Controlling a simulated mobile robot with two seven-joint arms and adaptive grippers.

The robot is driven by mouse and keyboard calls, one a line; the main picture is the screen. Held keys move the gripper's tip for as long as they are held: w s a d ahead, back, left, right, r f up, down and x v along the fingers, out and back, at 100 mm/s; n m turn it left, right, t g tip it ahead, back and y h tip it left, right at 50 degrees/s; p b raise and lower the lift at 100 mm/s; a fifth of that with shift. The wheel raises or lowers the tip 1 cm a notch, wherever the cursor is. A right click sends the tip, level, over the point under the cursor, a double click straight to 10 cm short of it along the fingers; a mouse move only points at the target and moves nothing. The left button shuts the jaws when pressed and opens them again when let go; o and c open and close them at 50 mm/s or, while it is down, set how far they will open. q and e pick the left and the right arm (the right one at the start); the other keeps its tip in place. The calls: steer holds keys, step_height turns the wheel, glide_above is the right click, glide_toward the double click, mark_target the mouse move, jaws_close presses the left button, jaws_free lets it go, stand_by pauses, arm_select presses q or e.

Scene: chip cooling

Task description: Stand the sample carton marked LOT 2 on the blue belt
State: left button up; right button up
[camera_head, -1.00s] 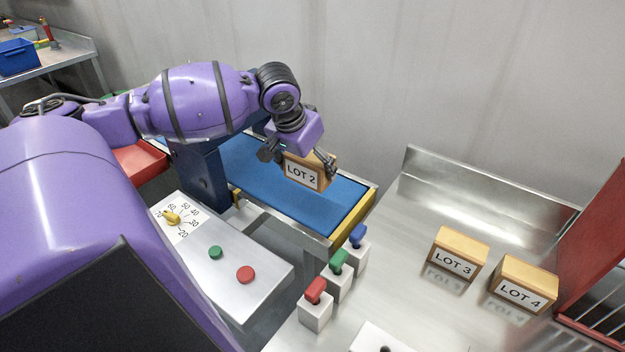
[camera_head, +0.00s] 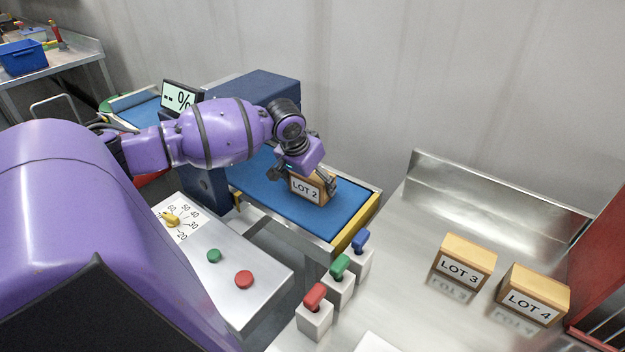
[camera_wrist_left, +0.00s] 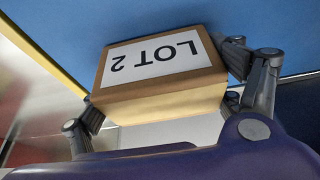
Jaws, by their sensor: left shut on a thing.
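The carton marked LOT 2 (camera_head: 305,190) is a tan box with a white label. It is upright at the blue belt (camera_head: 337,205), near the belt's right end; whether its base touches the belt is hard to tell. My left gripper (camera_head: 305,176) is shut on it from above. In the left wrist view the carton (camera_wrist_left: 165,65) sits between the two fingers (camera_wrist_left: 165,85), with the blue belt (camera_wrist_left: 130,18) behind it. My right gripper is not in view.
Cartons LOT 3 (camera_head: 466,262) and LOT 4 (camera_head: 532,294) stand on the steel table. Red (camera_head: 315,308), green (camera_head: 339,278) and blue (camera_head: 360,248) switches stand near the belt's end. A panel with a dial and two buttons (camera_head: 228,258) lies in front.

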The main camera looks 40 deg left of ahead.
arm_select(q)
steer(key=shift+f, duration=0.1)
steer(key=o, duration=1.2)
steer(key=shift+r, duration=0.3)
steer(key=p+v, duration=0.2)
steer(key=v, duration=0.9)
steer(key=shift+s+r, duration=0.15)
steer(key=shift+r, duration=0.2)
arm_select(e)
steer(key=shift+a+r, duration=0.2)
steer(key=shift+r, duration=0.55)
